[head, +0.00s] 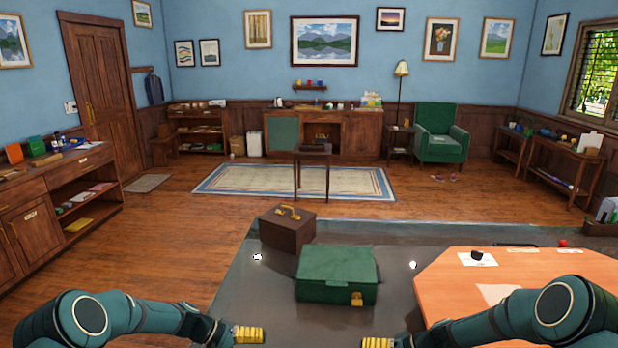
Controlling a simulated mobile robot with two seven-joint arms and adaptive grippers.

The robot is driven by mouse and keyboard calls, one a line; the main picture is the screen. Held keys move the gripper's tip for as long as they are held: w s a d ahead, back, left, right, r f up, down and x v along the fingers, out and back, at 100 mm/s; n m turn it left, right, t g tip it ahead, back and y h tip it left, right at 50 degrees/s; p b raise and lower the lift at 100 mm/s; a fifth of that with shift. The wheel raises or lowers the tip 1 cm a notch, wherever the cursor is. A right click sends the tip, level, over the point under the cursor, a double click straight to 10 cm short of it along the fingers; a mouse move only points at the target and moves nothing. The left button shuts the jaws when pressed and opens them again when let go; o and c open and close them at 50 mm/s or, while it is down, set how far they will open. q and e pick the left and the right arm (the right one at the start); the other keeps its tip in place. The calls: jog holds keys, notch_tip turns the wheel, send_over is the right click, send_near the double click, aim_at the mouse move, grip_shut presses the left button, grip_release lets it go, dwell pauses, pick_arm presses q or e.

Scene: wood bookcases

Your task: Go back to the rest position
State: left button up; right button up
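My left gripper (248,335) shows its yellow finger pads at the bottom edge, left of the middle. My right gripper (378,343) shows only the top of its yellow pads at the bottom edge, right of the middle. Both point inward toward each other with a gap between them. Nothing is seen in either one, but the finger spacing is hidden. A green case (337,275) with a yellow clasp lies just beyond the grippers, apart from both. A brown box (287,229) with a yellow handle stands behind it to the left.
Both boxes are on a dark grey surface (237,290). An orange-brown wooden table (450,290) with papers and a small black object is at the right, near my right arm. A small table (312,152) stands on the rug (230,181). Wood floor is clear at the left.

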pick_arm(q)
jog(key=s+d+f+y+b, duration=0.2)
jog(key=s+f, duration=0.4)
jog(key=s, duration=0.1)
jog(key=s+d+f+y+b, duration=0.2)
jog(key=s+f+y, duration=0.1)
jog(key=s+f, duration=0.3)
jog(key=s+d+t+y+b, duration=0.1)
jog(key=s+b, duration=0.1)
jog(key=s, duration=1.1)
jog(key=shift+s+f+y+b, duration=0.35)
jog(key=shift+f+y+b, duration=0.05)
jog(key=shift+f, duration=0.05)
pick_arm(e)
jog(key=s+a+f+h, duration=0.2)
jog(key=s+f, duration=0.2)
jog(key=s, duration=0.3)
jog(key=s+a+f+n+h, duration=0.1)
jog(key=s+a+f+h, duration=0.1)
jog(key=s+f, duration=0.3)
jog(key=s+a+f+h, duration=0.2)
jog(key=s+f, duration=0.2)
jog(key=s, duration=0.7)
jog(key=shift+a+f+n, duration=0.2)
jog(key=shift+f+n, duration=0.1)
